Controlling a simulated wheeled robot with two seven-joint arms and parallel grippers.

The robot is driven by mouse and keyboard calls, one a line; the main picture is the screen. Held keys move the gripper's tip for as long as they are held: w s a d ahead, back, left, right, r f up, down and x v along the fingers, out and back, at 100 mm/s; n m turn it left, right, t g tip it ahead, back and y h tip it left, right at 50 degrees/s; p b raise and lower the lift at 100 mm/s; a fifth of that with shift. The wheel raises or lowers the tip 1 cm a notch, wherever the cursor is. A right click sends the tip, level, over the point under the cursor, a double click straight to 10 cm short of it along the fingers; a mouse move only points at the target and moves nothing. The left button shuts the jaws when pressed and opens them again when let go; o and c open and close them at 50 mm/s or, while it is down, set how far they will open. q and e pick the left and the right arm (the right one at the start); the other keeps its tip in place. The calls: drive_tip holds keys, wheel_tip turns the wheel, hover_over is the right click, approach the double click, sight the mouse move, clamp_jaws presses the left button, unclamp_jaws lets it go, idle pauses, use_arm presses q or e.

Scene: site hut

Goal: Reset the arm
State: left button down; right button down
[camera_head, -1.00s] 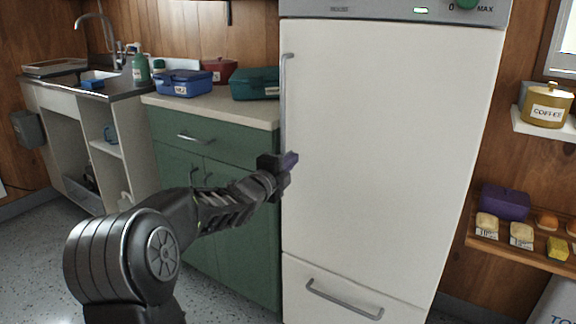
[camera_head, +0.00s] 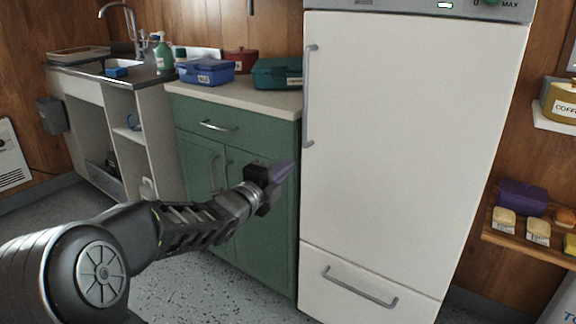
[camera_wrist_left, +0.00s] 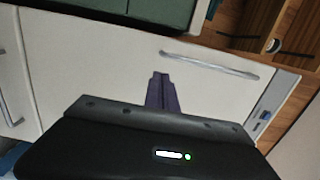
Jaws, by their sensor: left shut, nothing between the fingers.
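My left gripper (camera_head: 281,172) has purple fingers that are shut with nothing between them. It is in front of the green cabinet (camera_head: 262,225), near the left edge of the white fridge (camera_head: 400,140). In the left wrist view the closed purple fingers (camera_wrist_left: 161,92) point at the white fridge front (camera_wrist_left: 110,62), apart from its handle (camera_wrist_left: 210,65). My left arm comes in from the lower left. My right gripper is not in view.
A blue box (camera_head: 207,73), a dark green box (camera_head: 277,74) and a red pot (camera_head: 240,60) stand on the counter (camera_head: 235,97). The sink unit is at the far left. A wooden shelf (camera_head: 520,238) with food items is at the right. The floor at the lower left is clear.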

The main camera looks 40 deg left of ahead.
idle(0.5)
